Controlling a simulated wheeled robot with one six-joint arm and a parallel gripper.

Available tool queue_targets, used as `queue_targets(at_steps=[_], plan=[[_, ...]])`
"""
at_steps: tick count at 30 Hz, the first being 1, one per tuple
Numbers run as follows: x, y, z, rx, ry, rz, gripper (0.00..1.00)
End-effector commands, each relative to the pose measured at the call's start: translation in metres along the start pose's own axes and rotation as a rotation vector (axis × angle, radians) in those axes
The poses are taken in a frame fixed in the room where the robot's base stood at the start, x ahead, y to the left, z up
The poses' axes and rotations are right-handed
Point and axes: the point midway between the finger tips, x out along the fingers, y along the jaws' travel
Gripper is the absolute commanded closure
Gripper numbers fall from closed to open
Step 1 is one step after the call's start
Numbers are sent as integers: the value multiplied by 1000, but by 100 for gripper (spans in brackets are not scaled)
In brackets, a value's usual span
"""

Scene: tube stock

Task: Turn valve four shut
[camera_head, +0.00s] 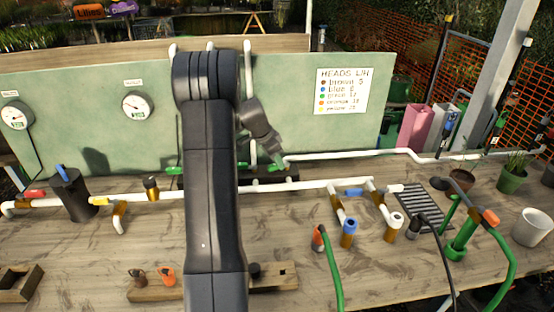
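My arm rises through the middle of the view, and my gripper (276,160) points down and right at the dark manifold (262,183) behind the white pipe. Its fingertips are close to a green valve handle (278,167); I cannot tell whether they touch it or are open. Another green handle (174,170) shows left of my arm. On the front white pipe (320,187) are a red handle (34,194), a yellow handle (98,200), a blue handle (354,192) and a white handle (394,188). No valve numbers are readable, so I cannot tell which is valve four. My arm hides part of the manifold.
A green backboard (300,130) with two gauges (137,105) and a sign (341,91) stands behind. A dark cylinder (72,195) is at left. Hoses (333,270), a grate (420,205) and a white pot (531,227) are at right. A wooden block (150,290) lies in front.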

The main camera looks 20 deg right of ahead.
Motion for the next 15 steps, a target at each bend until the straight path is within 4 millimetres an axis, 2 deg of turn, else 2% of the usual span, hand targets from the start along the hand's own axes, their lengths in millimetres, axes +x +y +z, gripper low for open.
queue_targets(at_steps=[4, 12, 13, 15], plan=[[9, 0, 0, -1, 0, 0, 62], [11, 0, 0, -1, 0, -1, 62], [11, 0, 0, -1, 0, -1, 64], [11, 0, 0, -1, 0, -1, 78]])
